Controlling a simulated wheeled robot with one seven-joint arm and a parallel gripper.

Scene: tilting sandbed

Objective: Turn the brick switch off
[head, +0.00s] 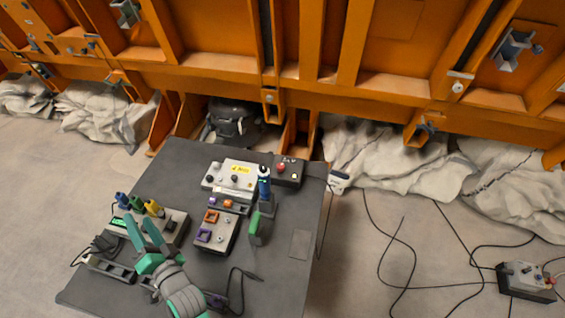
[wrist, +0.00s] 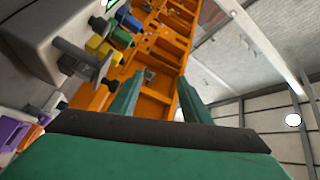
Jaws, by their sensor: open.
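I cannot tell for certain which part is the brick switch. A box with orange and purple square pieces (head: 215,233) lies near the middle of the dark table; purple and orange parts (wrist: 14,132) show at the lower left of the wrist view. Left of it is a box with blue, green and yellow knobs (head: 172,224); similar coloured knobs (wrist: 104,46) show in the wrist view. My green gripper (head: 141,226) is over the table's front left part, its fingers beside or above the knob box. In the wrist view my gripper (wrist: 159,82) is open, with nothing between its fingers.
A white box with a yellow label (head: 239,170) and a black box with a red button (head: 288,170) stand at the table's back. A blue-topped tool (head: 264,186) and a green handle (head: 255,228) stand upright on the right. The table's right strip (head: 305,215) is mostly clear.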

